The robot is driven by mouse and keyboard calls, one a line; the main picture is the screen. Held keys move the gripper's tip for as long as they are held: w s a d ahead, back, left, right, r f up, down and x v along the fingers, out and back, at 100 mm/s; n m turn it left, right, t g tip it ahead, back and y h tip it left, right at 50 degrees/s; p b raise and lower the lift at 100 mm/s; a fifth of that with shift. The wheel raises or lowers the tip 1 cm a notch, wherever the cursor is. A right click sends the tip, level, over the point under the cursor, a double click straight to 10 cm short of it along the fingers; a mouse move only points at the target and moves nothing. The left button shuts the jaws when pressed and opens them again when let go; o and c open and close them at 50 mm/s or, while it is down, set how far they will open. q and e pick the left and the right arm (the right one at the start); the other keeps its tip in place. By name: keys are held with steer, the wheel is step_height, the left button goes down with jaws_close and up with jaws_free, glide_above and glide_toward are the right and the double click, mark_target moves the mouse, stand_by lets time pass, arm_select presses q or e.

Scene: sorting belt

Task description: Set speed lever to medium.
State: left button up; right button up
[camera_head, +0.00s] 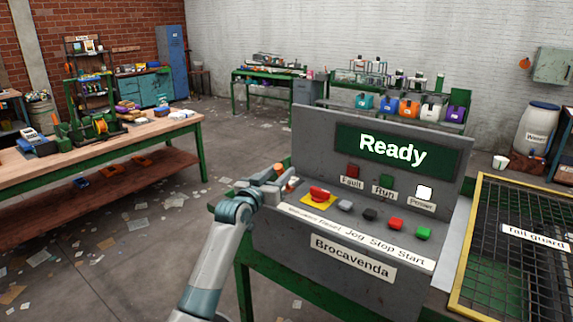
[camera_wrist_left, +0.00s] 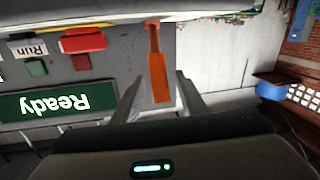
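The speed lever (camera_wrist_left: 158,65) is an orange-red handle at the left end of the grey control panel (camera_head: 318,133). In the left wrist view it lies between the two fingers of my left gripper (camera_wrist_left: 160,92), with a gap seen on each side. In the head view the left gripper (camera_head: 279,179) is at the panel's left end and hides most of the lever. The lever's setting marks cannot be read. The panel's display (camera_head: 392,149) reads "Ready". My right gripper is not in view.
A red emergency button on a yellow plate (camera_head: 318,200) sits close right of the gripper, then a row of grey, black, red and green buttons (camera_head: 424,233). A yellow-framed tail guard (camera_head: 476,245) stands right. A wooden workbench (camera_head: 95,155) is left, with open floor between.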

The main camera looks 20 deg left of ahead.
arm_select(q)
steer(key=shift+w+d+p, duration=0.2)
steer(key=shift+w+d, duration=0.05)
steer(key=shift+w, duration=0.95)
steer(key=shift+w+d+p, duration=0.2)
steer(key=shift+w, duration=1)
